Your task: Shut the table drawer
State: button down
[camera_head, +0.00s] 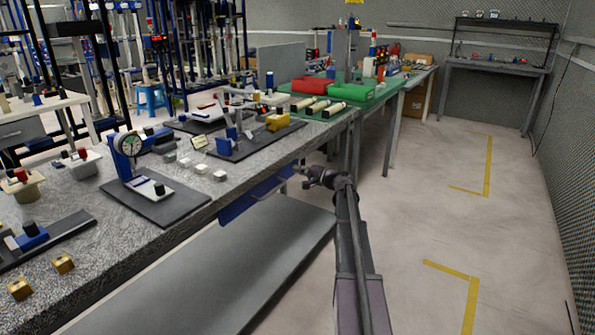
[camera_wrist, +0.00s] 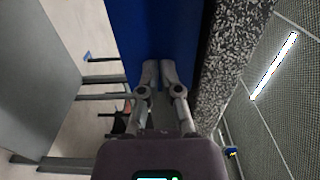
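The table drawer has a blue front (camera_head: 252,197) that shows below the front edge of the grey granite-topped table (camera_head: 90,262) in the head view. I cannot tell how far out the drawer stands. My gripper (camera_head: 303,177) is near the right end of the blue front, below the tabletop level. In the wrist view, the blue drawer surface (camera_wrist: 158,30) fills the upper middle, and my gripper's fingertips (camera_wrist: 159,68) appear together in front of it, with nothing between them. I cannot tell whether they touch it.
A dial gauge on a stand (camera_head: 130,155) and several small parts lie on the tabletop. A grey lower shelf (camera_head: 235,265) lies beneath the drawer. A green table (camera_head: 345,90) with red and green bins stands behind. The floor (camera_head: 425,215) to the right is clear.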

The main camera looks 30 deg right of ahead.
jog(key=shift+w+d+r, duration=0.1)
jog(key=shift+w, duration=0.25)
jog(key=v, duration=1.4)
jog(key=shift+s, duration=0.35)
jog(key=s+a+f+n+g, duration=0.25)
jog(key=a+f+g, duration=0.3)
jog(key=a, duration=0.85)
jog(key=s+a+f+n+g, duration=0.2)
jog(key=a+f+n+g, duration=0.35)
jog(key=a, duration=0.85)
jog(key=s+a+f+n+g+h+p, duration=0.1)
jog(key=s+a+f+n+g+h, duration=0.2)
jog(key=s+a, duration=0.45)
jog(key=s+a+f+n+g+h, duration=0.1)
jog(key=s+a+f+g+h, duration=0.1)
jog(key=s+a+f+h, duration=0.45)
notch_tip(320, 180, up, 33)
jog(key=s+y+p, duration=0.1)
jog(key=p, duration=3)
jog(key=shift+s+d+r, duration=0.2)
jog(key=shift+s+d, duration=0.15)
